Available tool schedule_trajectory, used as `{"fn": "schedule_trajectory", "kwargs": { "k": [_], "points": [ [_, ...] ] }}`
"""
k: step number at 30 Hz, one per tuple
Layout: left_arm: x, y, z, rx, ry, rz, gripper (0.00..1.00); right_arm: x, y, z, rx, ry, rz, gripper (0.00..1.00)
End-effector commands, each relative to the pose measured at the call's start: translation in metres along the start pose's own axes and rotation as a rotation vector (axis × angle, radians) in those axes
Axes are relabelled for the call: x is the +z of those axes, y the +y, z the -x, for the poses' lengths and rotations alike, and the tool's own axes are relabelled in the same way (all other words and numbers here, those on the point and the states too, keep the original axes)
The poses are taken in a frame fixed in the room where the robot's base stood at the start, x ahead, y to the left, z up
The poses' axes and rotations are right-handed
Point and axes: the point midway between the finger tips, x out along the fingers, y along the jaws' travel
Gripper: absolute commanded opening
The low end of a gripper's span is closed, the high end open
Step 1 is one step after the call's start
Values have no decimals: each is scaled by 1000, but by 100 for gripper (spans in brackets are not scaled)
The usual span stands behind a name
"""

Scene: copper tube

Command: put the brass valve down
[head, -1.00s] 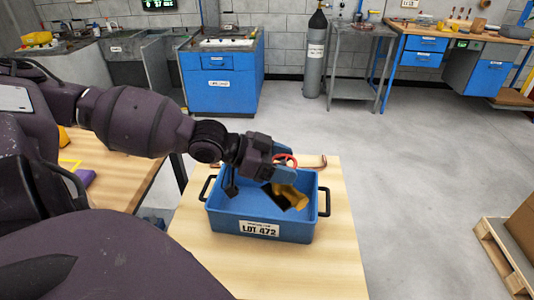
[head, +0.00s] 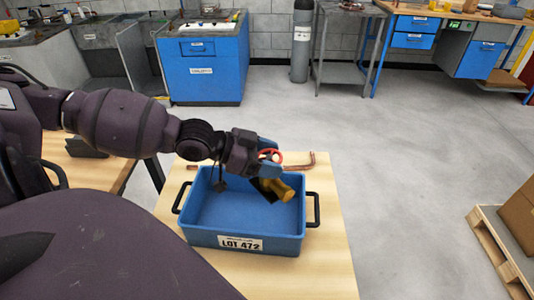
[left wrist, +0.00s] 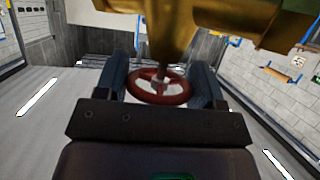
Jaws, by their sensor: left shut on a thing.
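The brass valve (head: 281,190) has a yellow-brass body and a red handwheel (head: 271,156). My left gripper (head: 268,163) is shut on it and holds it over the right rear part of the blue LOT 472 bin (head: 200,236). In the left wrist view, the red handwheel (left wrist: 158,88) sits between the two blue fingers, with the brass body (left wrist: 190,15) beyond it. I cannot tell whether the valve touches the bin. The visible bin floor is bare. My right gripper is out of view.
The bin stands on a light wooden table (head: 320,270) with black handles at both sides. A bent copper tube (head: 305,162) lies on the table behind the bin. A wooden pallet (head: 490,235) with a cardboard box stands on the floor at right.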

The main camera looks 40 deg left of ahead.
Motion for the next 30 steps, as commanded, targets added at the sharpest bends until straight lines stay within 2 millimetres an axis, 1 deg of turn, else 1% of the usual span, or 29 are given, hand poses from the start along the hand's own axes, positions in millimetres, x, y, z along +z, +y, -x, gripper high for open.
{"fn": "schedule_trajectory", "kwargs": {
  "k": [1,3,9,12,15,20,23,26,30],
  "points": [
    [12,0,-6,2,1,5,0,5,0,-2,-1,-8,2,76],
    [26,0,-12,2,-1,4,0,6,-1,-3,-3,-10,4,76],
    [62,0,-27,2,0,3,0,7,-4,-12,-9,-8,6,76],
    [75,0,-32,2,0,1,0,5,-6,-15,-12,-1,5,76],
    [84,0,-36,1,2,0,0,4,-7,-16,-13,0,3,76],
    [88,0,-38,0,4,-3,0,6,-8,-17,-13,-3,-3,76],
    [94,0,-40,0,3,-2,0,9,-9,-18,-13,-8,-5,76],
    [106,0,-45,2,1,1,0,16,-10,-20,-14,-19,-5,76],
    [128,0,-54,2,-1,3,0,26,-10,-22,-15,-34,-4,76]
  ]
}}
